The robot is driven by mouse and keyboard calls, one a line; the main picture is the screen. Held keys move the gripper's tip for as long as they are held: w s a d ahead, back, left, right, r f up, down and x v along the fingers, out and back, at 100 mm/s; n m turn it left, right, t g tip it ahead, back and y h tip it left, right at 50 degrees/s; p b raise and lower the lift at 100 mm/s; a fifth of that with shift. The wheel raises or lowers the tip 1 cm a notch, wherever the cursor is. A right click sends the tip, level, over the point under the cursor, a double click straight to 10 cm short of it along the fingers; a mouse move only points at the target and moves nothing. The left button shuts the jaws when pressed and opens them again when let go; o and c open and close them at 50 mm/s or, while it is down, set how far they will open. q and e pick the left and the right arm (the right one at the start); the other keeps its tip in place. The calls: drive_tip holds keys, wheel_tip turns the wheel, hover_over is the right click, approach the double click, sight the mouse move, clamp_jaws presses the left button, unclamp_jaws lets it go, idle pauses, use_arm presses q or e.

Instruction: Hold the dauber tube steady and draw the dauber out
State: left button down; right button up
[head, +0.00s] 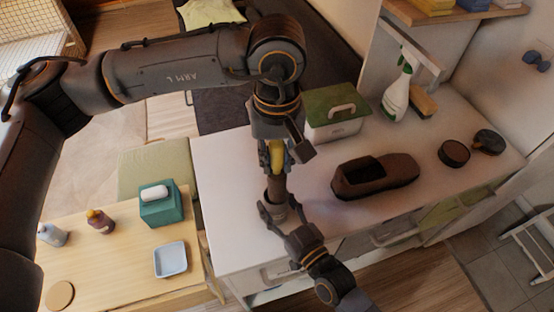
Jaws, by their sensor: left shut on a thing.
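My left gripper (277,163) points down over the white counter and is shut on the yellow part (277,152), which seems to be the dauber's upper end. Below it, a dark brown upright piece (276,188) stands in line with the yellow part. I cannot tell where dauber and tube meet. My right gripper (282,213) comes in from below, with its fingers on either side of a paler round piece (280,207) at the bottom, likely the tube. Whether those fingers press on it is unclear.
On the white counter (230,190) are a brown shoe (375,176), a green-lidded box (336,112), a spray bottle (397,90), a brush (423,102) and a round tin (454,153). A wooden table (120,270) with bottles, a teal box (161,207) and a blue tray (170,260) stands left.

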drive_tip(key=o, duration=1.3)
drive_tip(key=shift+s+d, duration=0.1)
drive_tip(key=v, duration=1.1)
drive_tip(key=shift+s+d, duration=0.2)
drive_tip(key=shift+s, duration=0.15)
